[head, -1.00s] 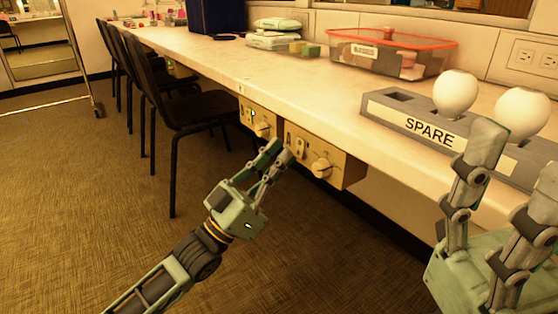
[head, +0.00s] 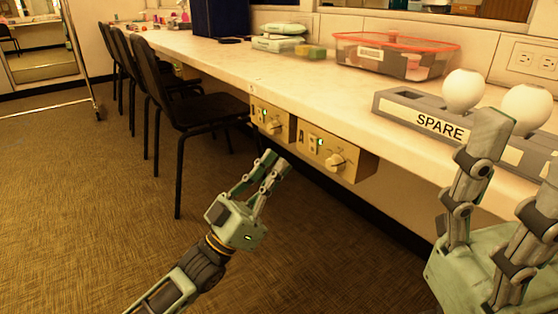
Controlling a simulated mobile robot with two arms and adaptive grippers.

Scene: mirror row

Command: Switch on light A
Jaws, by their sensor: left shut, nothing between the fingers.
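Two beige control boxes hang under the counter's front edge. The nearer box (head: 358,166) has a dark letter at its left that I cannot read surely, a small switch (head: 319,142) showing green, and a pale round knob (head: 335,161). The farther box (head: 285,124) also shows green above its knob. My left gripper (head: 275,160) is shut and empty, below and left of the nearer box, apart from it. My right gripper (head: 520,150) is open and empty at the right, in front of the counter. No lamp that these boxes feed can be made out.
A grey holder marked SPARE (head: 405,113) with white bulbs (head: 462,91) stands on the counter (head: 300,80). Behind it are a red-rimmed clear bin (head: 385,58) and packets (head: 277,43). Black chairs (head: 185,90) line the left side. Floor in front is clear.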

